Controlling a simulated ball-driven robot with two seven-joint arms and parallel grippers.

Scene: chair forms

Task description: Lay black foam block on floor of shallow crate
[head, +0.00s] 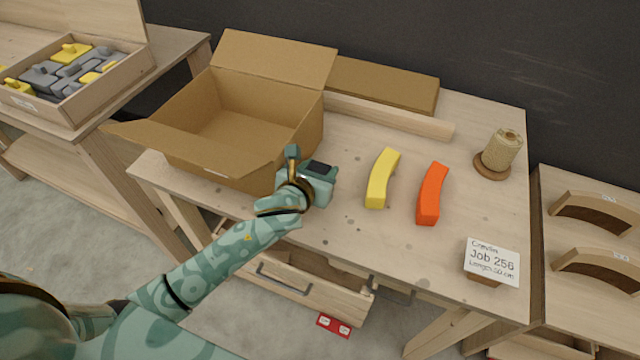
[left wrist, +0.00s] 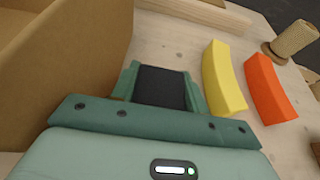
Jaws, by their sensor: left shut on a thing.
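My left gripper (head: 312,172) is shut on the black foam block (head: 321,167), just right of the cardboard box at the front of the bench. In the left wrist view the block (left wrist: 162,87) sits between the green fingers of the gripper (left wrist: 160,90). An open brown cardboard box (head: 190,125) stands on the bench with its flaps spread; its visible floor is bare. A shallow wooden crate (head: 95,99) on the left table holds grey and yellow pieces. I cannot tell from the pictures which one is the named crate. My right gripper is not in view.
A yellow curved block (head: 382,178) and an orange one (head: 432,193) lie right of the gripper. A twine spool (head: 499,152) and a job card (head: 491,262) stand further right. A wooden strip (head: 390,116) lies behind. Bare bench lies between the blocks and card.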

